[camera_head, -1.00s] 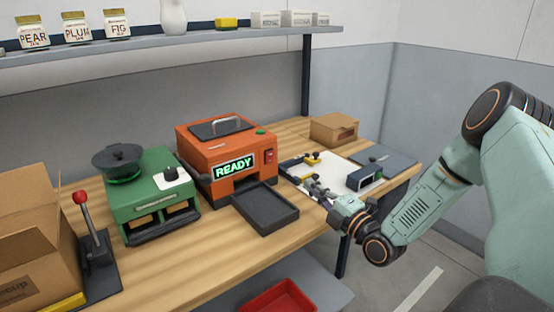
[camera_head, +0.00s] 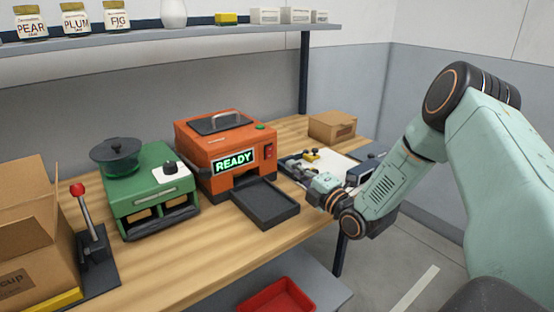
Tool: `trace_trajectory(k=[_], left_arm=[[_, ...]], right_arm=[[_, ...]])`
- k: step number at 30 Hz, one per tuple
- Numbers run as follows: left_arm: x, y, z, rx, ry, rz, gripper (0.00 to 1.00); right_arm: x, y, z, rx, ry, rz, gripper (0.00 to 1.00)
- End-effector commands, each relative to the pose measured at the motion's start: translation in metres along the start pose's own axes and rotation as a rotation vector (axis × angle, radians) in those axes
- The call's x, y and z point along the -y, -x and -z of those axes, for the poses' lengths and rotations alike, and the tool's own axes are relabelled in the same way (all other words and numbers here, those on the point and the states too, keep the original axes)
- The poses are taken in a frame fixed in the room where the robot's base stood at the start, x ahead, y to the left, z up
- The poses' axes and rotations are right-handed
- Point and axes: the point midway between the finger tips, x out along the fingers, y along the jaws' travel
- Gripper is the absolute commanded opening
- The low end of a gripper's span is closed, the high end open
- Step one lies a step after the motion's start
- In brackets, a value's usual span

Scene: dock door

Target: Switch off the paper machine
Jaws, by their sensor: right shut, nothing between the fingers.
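The orange machine (camera_head: 205,145) with a black tray at its front stands on the wooden bench; I take it as the paper machine. Its display (camera_head: 235,162) is lit green and reads READY. A red switch (camera_head: 269,151) is at the right of its front, and a green button (camera_head: 261,127) is on its top. My right gripper (camera_head: 291,165) is shut and empty, a little to the right of the switch, apart from it in the picture. Its fingers are small and hard to make out against the white board behind. My left gripper is not in view.
The black tray (camera_head: 266,205) sticks out below the gripper's left side. A green machine (camera_head: 152,195), a red-knobbed lever (camera_head: 84,220) and a cardboard box (camera_head: 30,235) stand to the left. A small carton (camera_head: 331,126) is behind the gripper. A shelf (camera_head: 200,32) runs above.

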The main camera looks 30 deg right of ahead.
Motion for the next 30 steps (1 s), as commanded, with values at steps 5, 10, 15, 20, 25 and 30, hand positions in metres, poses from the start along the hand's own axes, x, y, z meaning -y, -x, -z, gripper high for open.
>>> trace_trajectory(k=[5,10,15,20,25,30], left_arm=[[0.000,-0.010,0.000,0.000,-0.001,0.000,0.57],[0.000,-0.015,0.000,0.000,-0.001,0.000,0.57],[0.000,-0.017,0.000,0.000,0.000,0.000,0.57],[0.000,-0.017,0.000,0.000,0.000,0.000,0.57],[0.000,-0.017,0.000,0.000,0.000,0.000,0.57],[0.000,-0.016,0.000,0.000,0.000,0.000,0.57]], right_arm=[[0.002,-0.034,0.002,-0.004,0.005,-0.001,0.00],[0.001,-0.060,0.001,-0.002,0.002,-0.002,0.00],[0.001,-0.074,0.001,-0.001,0.001,0.000,0.00],[0.000,-0.078,0.000,0.000,-0.001,0.000,0.00],[0.000,-0.078,0.000,0.000,-0.002,0.000,0.00],[-0.001,-0.080,0.000,0.000,-0.001,0.000,0.00]])
